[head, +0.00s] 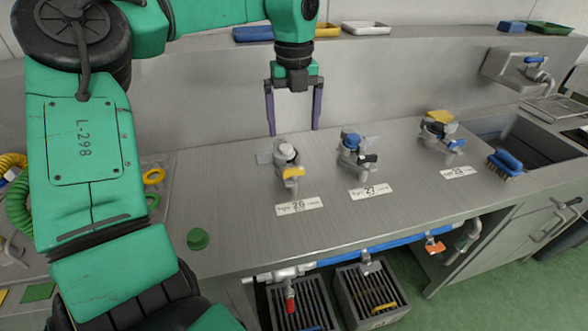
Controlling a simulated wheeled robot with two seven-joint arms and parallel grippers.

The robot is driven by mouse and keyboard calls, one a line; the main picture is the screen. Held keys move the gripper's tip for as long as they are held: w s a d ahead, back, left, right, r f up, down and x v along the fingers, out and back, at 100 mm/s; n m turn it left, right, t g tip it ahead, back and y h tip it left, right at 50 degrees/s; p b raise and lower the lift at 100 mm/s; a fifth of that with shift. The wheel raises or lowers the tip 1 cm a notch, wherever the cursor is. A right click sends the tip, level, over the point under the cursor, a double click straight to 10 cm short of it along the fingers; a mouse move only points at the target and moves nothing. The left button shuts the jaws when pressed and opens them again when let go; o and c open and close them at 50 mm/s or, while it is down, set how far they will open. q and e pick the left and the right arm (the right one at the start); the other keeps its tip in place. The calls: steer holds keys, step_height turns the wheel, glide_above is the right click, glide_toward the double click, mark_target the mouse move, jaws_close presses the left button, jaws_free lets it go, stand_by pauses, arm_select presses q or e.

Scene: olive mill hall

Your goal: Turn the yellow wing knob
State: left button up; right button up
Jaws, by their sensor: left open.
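Three grey tap-like fittings stand in a row on the steel counter. The left fitting (287,158), at label 26, has a pale cap and a yellow handle (293,172) at its front. The right fitting, at label 28, has a flat yellow piece (441,116) on top. I cannot tell from its shape which yellow part is the wing knob. My left gripper (294,131) points down, open and empty, with its two purple fingers spread. In the picture its fingertips are just above the left fitting, apart from both yellow parts. My right gripper is not in view.
The middle fitting (354,150) has a blue cap. A blue brush (507,160) lies near the sink (525,137) at the right. A green round knob (198,238) sits at the counter's front left. Trays (367,28) line the back ledge. Bare counter lies between the fittings.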

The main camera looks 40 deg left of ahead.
mark_target(294, 169)
arm_select(q)
step_height(294, 169, down, 13)
steer(key=shift+r+p, duration=0.2)
steer(key=shift+p, duration=0.45)
steer(key=c, duration=1.4)
steer(key=shift+w, duration=0.1)
